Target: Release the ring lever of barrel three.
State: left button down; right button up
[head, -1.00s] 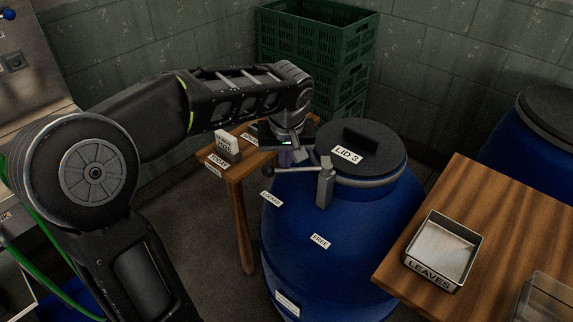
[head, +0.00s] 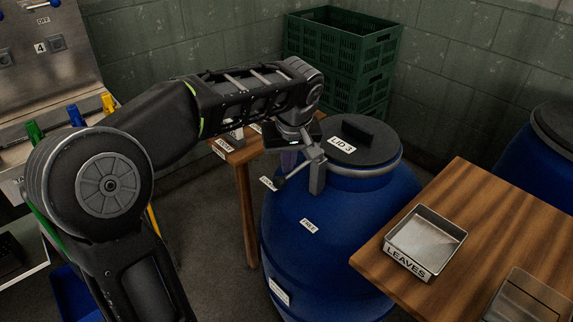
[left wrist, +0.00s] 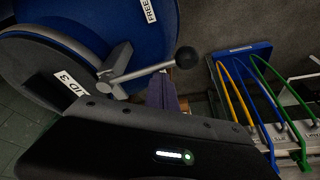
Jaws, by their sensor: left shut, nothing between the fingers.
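Barrel three (head: 340,240) is a blue drum with a black lid marked LID 3 (head: 375,150) and a grey metal ring (head: 365,171) around the lid. The ring lever (head: 298,171) is a grey rod with a dark knob, pointing to the left near a small label that seems to read CLOSED (head: 267,184). A FREE label (head: 309,226) is lower on the barrel. The lever (left wrist: 150,71) and its knob also show in the left wrist view. My left gripper (head: 290,158) is shut and empty, its purple fingers (left wrist: 162,92) right beside the rod; contact is unclear. My right gripper is out of view.
A wooden table (head: 470,235) with a metal LEAVES tray (head: 425,240) stands close to the right of the barrel. A small wooden table (head: 240,160) is at left, green crates (head: 340,55) behind. Another blue barrel (head: 545,160) stands at far right.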

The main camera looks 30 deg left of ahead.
pick_arm(q)
jog(key=shift+s+d+f, duration=0.15)
jog(key=shift+d+f, duration=0.05)
jog(key=shift+d, duration=0.25)
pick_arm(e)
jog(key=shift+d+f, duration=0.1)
pick_arm(q)
jog(key=shift+a, duration=0.15)
jog(key=w+a, duration=0.1)
jog(key=a, duration=0.3)
jog(key=w+v, duration=0.2)
jog(key=v, duration=0.7)
jog(key=shift+s+d+r+p, duration=0.3)
jog(key=shift+d+r, duration=0.05)
jog(key=shift+r, duration=0.15)
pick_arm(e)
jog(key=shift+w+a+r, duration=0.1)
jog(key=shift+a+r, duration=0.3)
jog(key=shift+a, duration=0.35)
pick_arm(q)
jog(key=shift+s, duration=0.1)
